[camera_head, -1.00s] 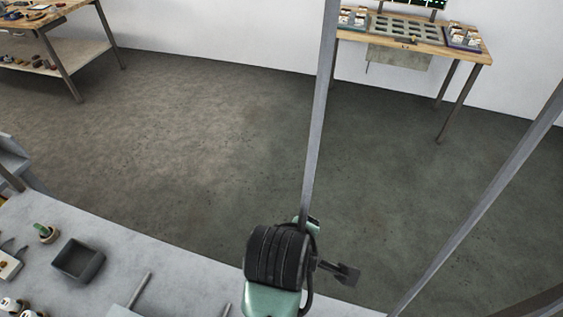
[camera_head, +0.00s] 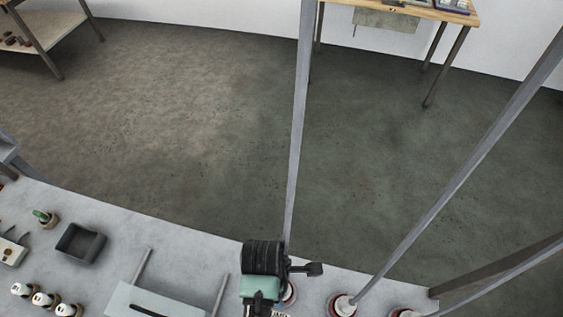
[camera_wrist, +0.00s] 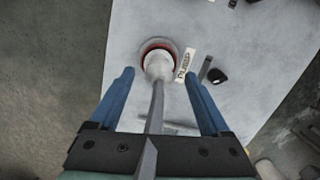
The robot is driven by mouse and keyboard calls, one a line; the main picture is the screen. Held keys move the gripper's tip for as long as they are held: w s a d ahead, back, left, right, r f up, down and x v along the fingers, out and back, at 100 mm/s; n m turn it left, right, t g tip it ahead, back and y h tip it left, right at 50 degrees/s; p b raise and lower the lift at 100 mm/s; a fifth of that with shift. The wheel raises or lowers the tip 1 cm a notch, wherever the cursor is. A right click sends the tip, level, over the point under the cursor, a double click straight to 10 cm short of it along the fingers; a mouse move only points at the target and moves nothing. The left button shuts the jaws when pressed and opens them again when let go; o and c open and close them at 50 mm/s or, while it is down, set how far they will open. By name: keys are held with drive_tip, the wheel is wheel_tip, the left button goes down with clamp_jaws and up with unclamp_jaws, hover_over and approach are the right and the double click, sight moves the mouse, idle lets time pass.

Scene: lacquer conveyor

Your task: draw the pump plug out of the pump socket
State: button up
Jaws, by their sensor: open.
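The pump plug (camera_wrist: 159,66) is a white round body seated in a red-rimmed round socket (camera_wrist: 147,45) on the grey table. A grey cord or rod rises from it towards the wrist camera. A white label (camera_wrist: 185,66) reading PUMP lies just right of it. My gripper (camera_wrist: 159,73) is open, its two blue fingers on either side of the plug, with visible gaps on both sides. Its height above the plug is hard to tell. In the head view the socket (camera_head: 289,292) is partly hidden behind my arm, and my fingertips are hidden.
Two more red-and-white sockets with grey cords (camera_head: 342,304) (camera_head: 404,313) stand to the right; the cords slant upward. A dark tray (camera_head: 80,243), several cream pieces (camera_head: 43,300) and a pale box (camera_head: 150,304) lie left. A black object (camera_wrist: 218,75) lies right of the label.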

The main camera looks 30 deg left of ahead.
drive_tip(key=shift+w+d+f, duration=0.1)
drive_tip(key=shift+w+f, duration=0.05)
drive_tip(key=shift+f, duration=1.2)
clamp_jaws()
